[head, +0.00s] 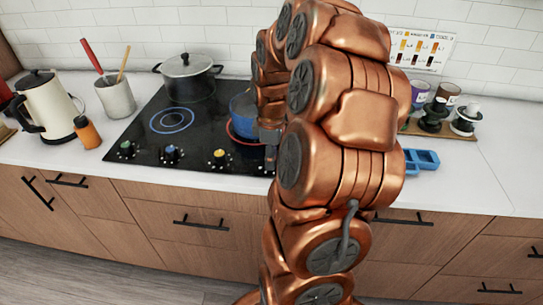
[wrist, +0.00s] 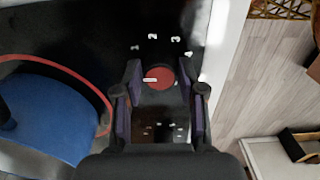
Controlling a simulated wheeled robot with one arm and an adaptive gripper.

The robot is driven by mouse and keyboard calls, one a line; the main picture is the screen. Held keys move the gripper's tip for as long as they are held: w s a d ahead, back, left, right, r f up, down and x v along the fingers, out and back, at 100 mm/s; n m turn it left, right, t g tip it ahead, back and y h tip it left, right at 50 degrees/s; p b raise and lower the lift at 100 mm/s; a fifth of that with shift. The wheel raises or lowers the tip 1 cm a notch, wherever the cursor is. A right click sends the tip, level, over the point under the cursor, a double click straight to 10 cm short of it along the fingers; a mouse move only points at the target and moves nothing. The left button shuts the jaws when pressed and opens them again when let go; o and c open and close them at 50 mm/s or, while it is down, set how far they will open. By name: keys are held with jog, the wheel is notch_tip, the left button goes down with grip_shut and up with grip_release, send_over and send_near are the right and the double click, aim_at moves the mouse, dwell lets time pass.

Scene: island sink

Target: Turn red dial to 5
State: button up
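The red dial (wrist: 160,78) shows in the wrist view as a round red cap on a dark body, with a short white pointer mark toward the left. My gripper (wrist: 160,86) is open, with one finger on each side of the dial. I cannot tell whether either finger touches it. In the head view my copper arm hides the red dial and most of my gripper.
In the head view, green (head: 126,149), blue (head: 171,154) and yellow (head: 219,158) dials line the cooktop front. A blue pot (head: 243,115) sits on a red-ringed burner beside my arm. A lidded pot (head: 188,77) stands behind.

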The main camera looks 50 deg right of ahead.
jog(key=c, duration=0.7)
jog(key=shift+o, duration=0.2)
